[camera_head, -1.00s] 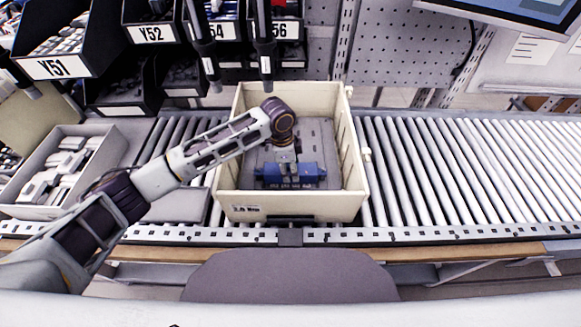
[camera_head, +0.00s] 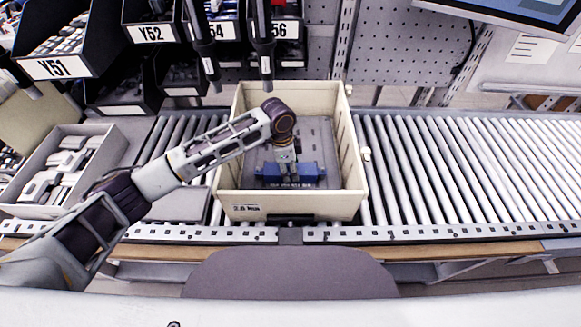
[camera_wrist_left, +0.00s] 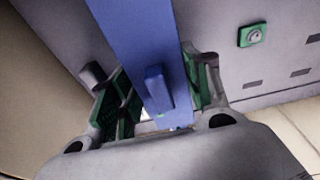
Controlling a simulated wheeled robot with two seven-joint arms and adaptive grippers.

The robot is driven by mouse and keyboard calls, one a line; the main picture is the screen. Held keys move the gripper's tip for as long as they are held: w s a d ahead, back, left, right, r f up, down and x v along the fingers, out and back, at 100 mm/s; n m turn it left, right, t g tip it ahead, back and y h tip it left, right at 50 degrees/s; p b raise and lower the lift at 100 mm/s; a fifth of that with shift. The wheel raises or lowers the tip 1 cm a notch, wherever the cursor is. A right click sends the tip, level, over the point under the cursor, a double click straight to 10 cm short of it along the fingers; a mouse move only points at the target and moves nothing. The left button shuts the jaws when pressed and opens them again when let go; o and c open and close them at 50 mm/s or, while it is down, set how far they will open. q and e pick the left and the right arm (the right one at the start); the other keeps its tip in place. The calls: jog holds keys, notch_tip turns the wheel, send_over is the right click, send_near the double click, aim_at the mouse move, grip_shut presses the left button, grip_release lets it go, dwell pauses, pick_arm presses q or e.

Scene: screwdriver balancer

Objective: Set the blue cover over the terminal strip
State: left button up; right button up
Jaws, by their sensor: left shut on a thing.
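The blue cover (camera_head: 305,170) is a long bar inside the cream bin, crosswise near its front. My left gripper (camera_head: 287,168) reaches down from above at the middle of the cover. In the left wrist view the cover (camera_wrist_left: 138,35) runs between the green-padded fingers of the gripper (camera_wrist_left: 160,98), which is shut on its raised rib. The terminal strip cannot be told apart clearly; small dark and pale details show along the cover's front edge. Whether the cover is seated or slightly above the strip cannot be told. My right gripper is not in view.
The cream bin (camera_head: 231,179) stands on the roller conveyor (camera_head: 450,170), its walls close around my left gripper. A grey panel (camera_head: 322,140) lies inside it. A tray of pale parts (camera_head: 98,150) is at left. The rollers to the right are clear.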

pick_arm(q)
jog(key=shift+w+r, duration=0.15)
jog(key=shift+r, duration=0.1)
dwell(0.6)
jog(key=o, duration=1)
jog(key=shift+o, duration=1.1)
jog(key=shift+f, duration=0.1)
notch_tip(320, 180, up, 12)
jog(key=a, duration=0.2)
jog(key=shift+f, duration=0.1)
